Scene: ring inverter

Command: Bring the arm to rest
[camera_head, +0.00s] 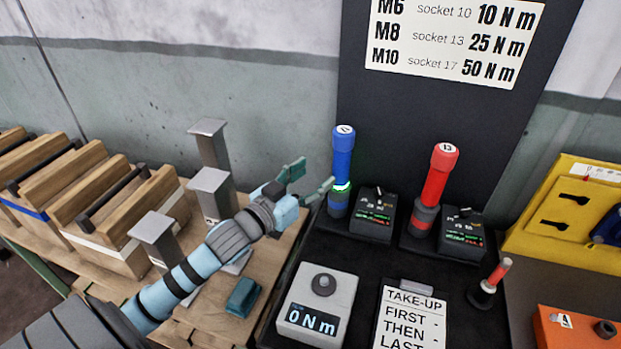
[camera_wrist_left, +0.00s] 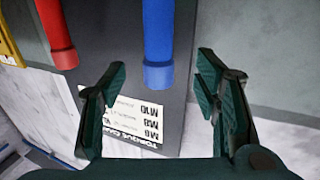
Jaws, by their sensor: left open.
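My left arm reaches in from the lower left in the head view. Its gripper (camera_head: 308,181) is open and empty, with its fingers spread beside the blue driver (camera_head: 343,155). The blue driver stands upright in its holder, with a green lit ring low on its body. In the left wrist view the open fingers (camera_wrist_left: 160,88) frame the blue driver (camera_wrist_left: 158,40), which shows between and beyond them; I see no finger closed on it. My right gripper is in neither view.
A red driver (camera_head: 436,178) stands to the right, near small control boxes (camera_head: 373,214). A grey unit (camera_head: 316,304) reads 0 N m. Grey metal posts (camera_head: 209,190) and wooden crates (camera_head: 119,240) stand around the left arm. A dark board (camera_head: 356,95) rises behind.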

